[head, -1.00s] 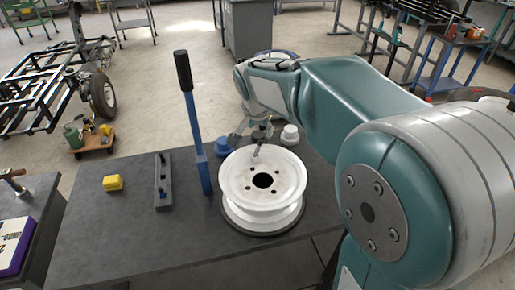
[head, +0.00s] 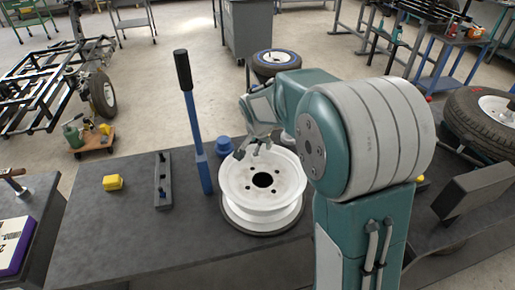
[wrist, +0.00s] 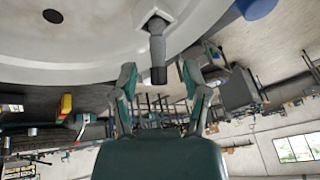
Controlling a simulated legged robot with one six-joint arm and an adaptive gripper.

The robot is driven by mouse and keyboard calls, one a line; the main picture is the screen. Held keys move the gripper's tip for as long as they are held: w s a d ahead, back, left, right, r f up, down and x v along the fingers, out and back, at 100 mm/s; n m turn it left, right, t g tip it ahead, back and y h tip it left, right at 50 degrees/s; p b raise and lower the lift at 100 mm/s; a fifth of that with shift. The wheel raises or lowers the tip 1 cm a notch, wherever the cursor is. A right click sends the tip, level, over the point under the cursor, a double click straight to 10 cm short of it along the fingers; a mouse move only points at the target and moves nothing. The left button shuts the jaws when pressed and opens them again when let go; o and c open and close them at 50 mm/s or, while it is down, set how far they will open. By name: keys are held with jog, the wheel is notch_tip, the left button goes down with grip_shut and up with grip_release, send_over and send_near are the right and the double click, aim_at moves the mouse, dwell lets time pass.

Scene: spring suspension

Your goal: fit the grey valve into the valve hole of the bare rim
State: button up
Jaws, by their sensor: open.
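The bare white rim (head: 240,178) lies flat on a dark round base on the bench. The grey valve (wrist: 157,45) shows in the wrist view with its dark end pointing towards my gripper. My gripper (wrist: 159,76) is open, with one finger on each side of the valve and visible gaps between. In the head view my gripper (head: 254,151) is at the far edge of the rim, where the valve is small and hard to make out.
A blue lever with a black handle (head: 183,70) stands left of the rim.

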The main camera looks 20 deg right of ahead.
grip_shut()
jog(key=shift+r, duration=0.1)
jog(key=shift+r, duration=0.2)
jog(key=r, duration=0.3)
jog(key=shift+s+r, duration=0.1)
jog(key=shift+s, duration=0.15)
jog(key=s+r, duration=0.9)
jog(key=s, duration=0.4)
jog(key=shift+s+a+r, duration=0.15)
jog(key=shift+s+a, duration=0.1)
jog(key=shift+s, duration=0.05)
